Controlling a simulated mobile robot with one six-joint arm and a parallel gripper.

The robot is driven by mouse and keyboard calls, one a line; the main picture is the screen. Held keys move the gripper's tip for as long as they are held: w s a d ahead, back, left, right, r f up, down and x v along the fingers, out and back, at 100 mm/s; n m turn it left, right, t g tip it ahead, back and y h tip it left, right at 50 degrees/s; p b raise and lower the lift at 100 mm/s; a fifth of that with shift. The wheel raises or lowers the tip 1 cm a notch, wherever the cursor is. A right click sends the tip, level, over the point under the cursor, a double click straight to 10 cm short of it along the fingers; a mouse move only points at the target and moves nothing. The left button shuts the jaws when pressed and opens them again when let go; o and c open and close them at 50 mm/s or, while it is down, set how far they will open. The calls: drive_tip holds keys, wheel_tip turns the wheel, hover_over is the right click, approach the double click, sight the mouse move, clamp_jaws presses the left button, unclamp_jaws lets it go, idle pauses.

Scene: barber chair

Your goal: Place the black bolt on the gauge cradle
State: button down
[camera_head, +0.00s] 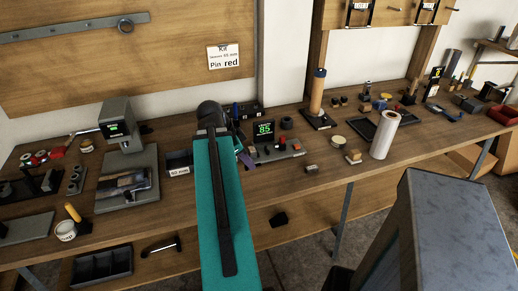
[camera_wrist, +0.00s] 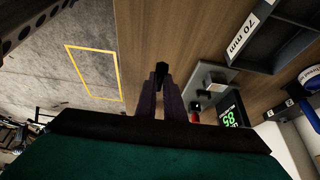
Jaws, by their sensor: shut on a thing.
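My gripper (camera_wrist: 161,98) is shut on the black bolt (camera_wrist: 161,69), whose dark end shows between the fingertips in the wrist view. In the head view a purple finger of my gripper (camera_head: 245,158) shows beside my teal arm, and I cannot make out the bolt there. The gauge (camera_head: 264,129) has a green display reading 85 and stands just right of my gripper. It also shows in the wrist view (camera_wrist: 229,117), right of the fingers. A grey block (camera_wrist: 209,76) beside the gauge may be its cradle; I cannot tell for sure. The bolt appears apart from it.
A dark bin labelled 70 mm (camera_wrist: 270,45) is at the upper right of the wrist view. A grey machine with a display (camera_head: 122,150) stands left of my arm. A wooden post on a black base (camera_head: 318,121) and a white roll (camera_head: 384,134) stand to the right.

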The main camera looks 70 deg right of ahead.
drive_tip(key=shift+s+d, duration=0.1)
drive_tip(key=shift+s, duration=0.25)
drive_tip(key=shift+w, duration=0.1)
drive_tip(key=p, duration=0.4)
approach(266, 152)
drive_tip(key=shift+s+d+f, duration=0.55)
drive_tip(key=shift+s+d, duration=0.05)
drive_tip(key=shift+d, duration=0.25)
drive_tip(key=shift+f, duration=0.1)
drive_tip(key=shift+f+p, duration=0.7)
drive_tip(key=shift+f, duration=0.95)
drive_tip(key=shift+f, duration=0.15)
drive_tip(key=c, duration=1.9)
unclamp_jaws()
drive_tip(key=shift+o, duration=0.2)
drive_tip(key=shift+r, duration=0.3)
